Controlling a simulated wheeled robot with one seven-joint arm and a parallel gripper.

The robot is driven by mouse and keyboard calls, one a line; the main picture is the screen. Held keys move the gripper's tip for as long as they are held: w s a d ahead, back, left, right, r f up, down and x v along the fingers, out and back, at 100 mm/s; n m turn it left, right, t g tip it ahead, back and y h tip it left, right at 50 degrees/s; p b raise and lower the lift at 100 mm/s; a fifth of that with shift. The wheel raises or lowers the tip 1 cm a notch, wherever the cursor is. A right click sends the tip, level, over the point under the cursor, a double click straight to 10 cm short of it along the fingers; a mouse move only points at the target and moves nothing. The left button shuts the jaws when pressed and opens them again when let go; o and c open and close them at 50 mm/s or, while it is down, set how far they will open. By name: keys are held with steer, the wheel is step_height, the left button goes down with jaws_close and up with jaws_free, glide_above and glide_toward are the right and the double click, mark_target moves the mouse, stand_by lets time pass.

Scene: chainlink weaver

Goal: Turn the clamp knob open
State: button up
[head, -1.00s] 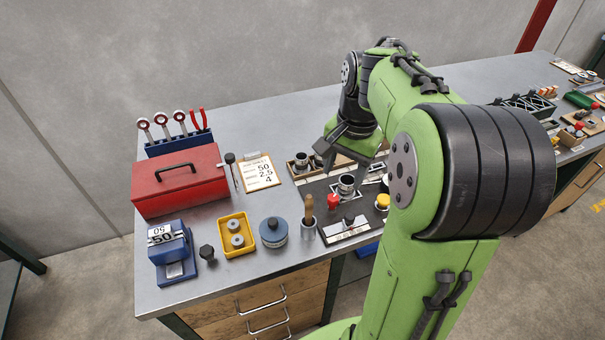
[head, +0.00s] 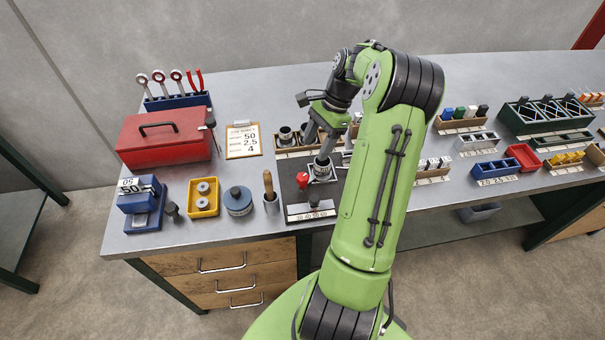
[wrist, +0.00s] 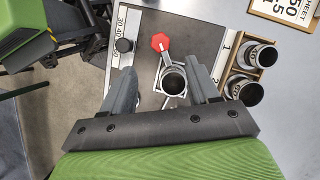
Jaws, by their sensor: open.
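The clamp knob looks to be the red knob (head: 302,180) on the dark fixture plate (head: 288,165); it also shows in the wrist view (wrist: 160,41), on an arm beside the clamp. A metal cup-like cylinder (wrist: 173,80) stands upright in the clamp, also seen in the head view (head: 321,169). My gripper (wrist: 164,73) is open above the plate, with one finger on each side of the cylinder. The red knob lies just beyond the fingertips, outside the jaws. I cannot tell whether the fingers touch the cylinder. My arm hides the plate's right part in the head view.
Two metal cylinders stand in a wooden tray (wrist: 229,88) on the right. A wooden-handled tool in a cup (head: 270,200) stands left of the plate. The red toolbox (head: 165,150) is farther left.

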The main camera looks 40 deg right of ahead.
mark_target(303, 176)
steer(key=b+x, duration=0.1)
steer(key=x, duration=0.9)
steer(key=shift+f+b, duration=0.35)
steer(key=c, duration=1)
steer(key=shift+r, duration=0.1)
